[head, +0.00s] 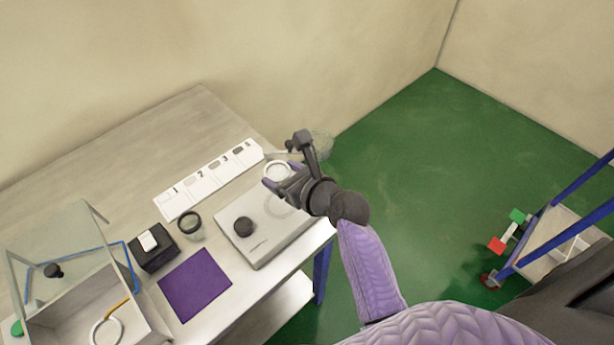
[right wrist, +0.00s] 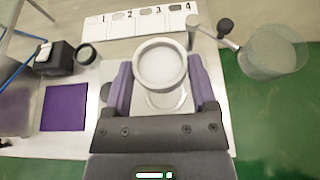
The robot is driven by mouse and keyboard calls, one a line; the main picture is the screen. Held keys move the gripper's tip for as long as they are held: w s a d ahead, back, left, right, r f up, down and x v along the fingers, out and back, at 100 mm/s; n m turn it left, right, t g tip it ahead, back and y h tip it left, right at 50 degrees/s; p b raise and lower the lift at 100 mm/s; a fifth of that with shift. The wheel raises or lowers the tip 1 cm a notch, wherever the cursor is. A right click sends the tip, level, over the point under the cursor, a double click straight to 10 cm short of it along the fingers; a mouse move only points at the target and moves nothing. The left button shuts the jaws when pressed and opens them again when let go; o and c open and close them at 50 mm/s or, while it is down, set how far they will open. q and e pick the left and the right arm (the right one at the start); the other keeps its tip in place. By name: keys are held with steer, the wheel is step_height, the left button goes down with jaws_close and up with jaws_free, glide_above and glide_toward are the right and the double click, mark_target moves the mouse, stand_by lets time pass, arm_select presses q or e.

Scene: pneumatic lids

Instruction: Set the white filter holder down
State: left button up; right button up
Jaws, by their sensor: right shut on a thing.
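The white filter holder (head: 277,169) is a round, pale ring-like cup. My right gripper (head: 275,178) is shut on it, above the back right part of the flat white device on the table. In the right wrist view the holder (right wrist: 160,66) sits between the two purple fingers, its open top facing the camera. The white device (head: 263,240) has a black knob (head: 243,227) and a round outline, partly hidden by my gripper. How far the holder is above the surface below it is unclear. My left gripper is out of view.
A strip numbered 1 to 4 (head: 208,181) lies behind the device. A clear round vessel (right wrist: 274,50) is at the right edge. A purple mat (head: 195,284), a dark-rimmed jar (head: 189,224), a black box (head: 152,248) and a clear-walled enclosure (head: 80,290) are to the left.

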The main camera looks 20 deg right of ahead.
step_height(320, 180, down, 10)
steer(key=b, duration=0.6)
steer(key=shift+s+a+f, duration=0.1)
steer(key=shift+a+f, duration=0.05)
steer(key=shift+r, duration=0.25)
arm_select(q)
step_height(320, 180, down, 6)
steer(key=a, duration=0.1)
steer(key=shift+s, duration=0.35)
arm_select(e)
steer(key=o, duration=0.8)
steer(key=shift+f, duration=0.2)
steer(key=o, duration=0.3)
steer(key=shift+s+r+p, duration=0.1)
steer(key=shift+r+p, duration=0.2)
arm_select(q)
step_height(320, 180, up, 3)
steer(key=p, duration=0.2)
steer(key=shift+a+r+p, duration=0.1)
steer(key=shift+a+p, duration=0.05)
steer(key=shift+p, duration=0.25)
arm_select(e)
steer(key=v, duration=1.1)
steer(key=shift+s+r, duration=0.15)
steer(key=shift+s, duration=0.15)
